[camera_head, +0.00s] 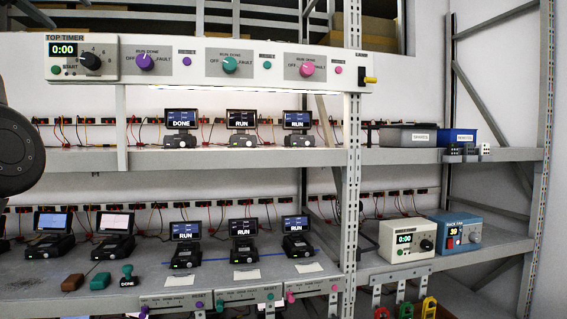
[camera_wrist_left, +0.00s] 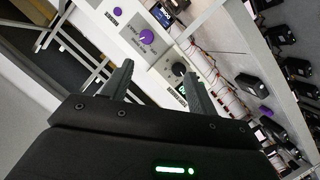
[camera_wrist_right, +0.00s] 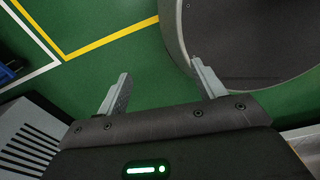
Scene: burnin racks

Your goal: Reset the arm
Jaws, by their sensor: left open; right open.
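A dark rounded part of my left arm (camera_head: 18,150) shows at the left edge of the head view, in front of the rack. My left gripper (camera_wrist_left: 156,74) is open and empty in its wrist view, with the timer panel and rack shelves beyond the fingertips. My right gripper (camera_wrist_right: 161,70) is open and empty in its wrist view, above a green floor. The right arm does not show in the head view.
The rack carries a top timer panel (camera_head: 210,63), an upper shelf (camera_head: 230,160) and a lower shelf with several small devices. A blue box (camera_head: 457,230) and a white timer box (camera_head: 405,240) stand at right. Open green floor (camera_wrist_right: 140,55) shows below my right gripper.

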